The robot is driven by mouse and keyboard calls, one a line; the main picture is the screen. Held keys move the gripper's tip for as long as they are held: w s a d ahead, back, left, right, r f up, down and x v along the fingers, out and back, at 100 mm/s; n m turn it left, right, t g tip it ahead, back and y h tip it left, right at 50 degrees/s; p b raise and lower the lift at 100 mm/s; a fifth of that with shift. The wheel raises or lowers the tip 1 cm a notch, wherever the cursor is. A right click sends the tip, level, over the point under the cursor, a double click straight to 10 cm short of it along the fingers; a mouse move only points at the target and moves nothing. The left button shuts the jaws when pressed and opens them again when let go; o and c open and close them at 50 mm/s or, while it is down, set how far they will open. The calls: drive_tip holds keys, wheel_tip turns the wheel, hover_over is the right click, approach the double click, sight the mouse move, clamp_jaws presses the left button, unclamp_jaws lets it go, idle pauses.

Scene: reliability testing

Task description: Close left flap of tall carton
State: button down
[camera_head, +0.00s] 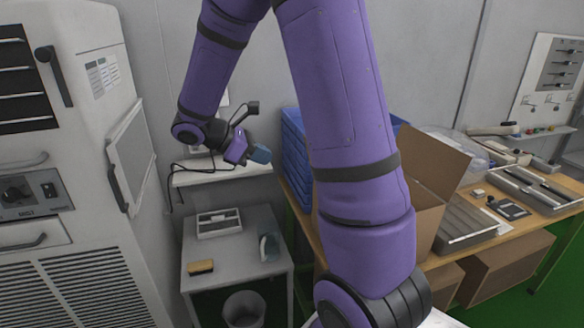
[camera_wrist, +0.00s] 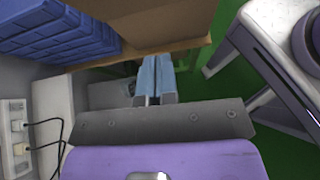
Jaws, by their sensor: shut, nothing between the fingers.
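The tall brown carton (camera_head: 427,215) stands on the wooden bench, partly hidden behind my purple arm. One large flap (camera_head: 436,162) stands up on its right side. Its left side is mostly behind my arm, so I cannot tell how the left flap lies. My gripper (camera_head: 261,154) is to the left of the carton and apart from it, over the grey side table. In the wrist view its blue fingers (camera_wrist: 155,77) are together with nothing between them. A brown cardboard surface (camera_wrist: 150,22), likely the carton, shows above them at the bench edge.
Blue stacked crates (camera_head: 296,150) stand between my gripper and the carton. A white wall shelf (camera_head: 215,174) is just below my gripper. A grey metal tray (camera_head: 467,224) lies right of the carton. A grey cabinet (camera_head: 85,130) stands at the left.

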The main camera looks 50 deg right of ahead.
drive_tip(key=d+r+x, duration=0.1)
drive_tip(key=x, duration=1.1)
drive_tip(key=shift+d+r+n, duration=0.25)
drive_tip(key=shift+d+n, duration=0.05)
drive_tip(key=shift+d, duration=0.15)
drive_tip(key=shift+d, duration=0.1)
